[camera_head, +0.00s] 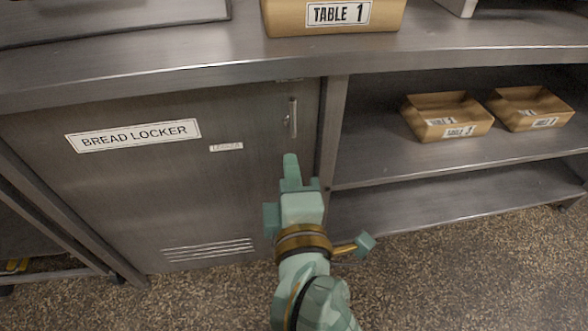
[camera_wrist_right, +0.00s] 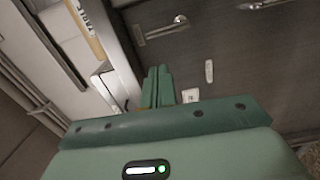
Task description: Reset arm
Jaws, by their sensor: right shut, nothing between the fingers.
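My right gripper (camera_head: 291,168) is green and reaches up from the bottom middle of the head view. Its fingers are shut with nothing between them. The fingertips appear just below the upright handle (camera_head: 293,118) of a grey metal door marked "BREAD LOCKER" (camera_head: 133,135); I cannot tell whether they touch the door. In the right wrist view the shut fingers (camera_wrist_right: 158,85) point up the picture, with dark metal panels behind them. The locker door looks closed in the head view. My left gripper does not show.
A steel counter (camera_head: 180,72) runs above the locker, with a "TABLE 1" box (camera_head: 335,15) at its front edge. Open shelves (camera_head: 400,160) to the right hold two tan trays, one nearer (camera_head: 446,116) and one farther right (camera_head: 530,107). Speckled floor (camera_head: 450,270) lies clear in front.

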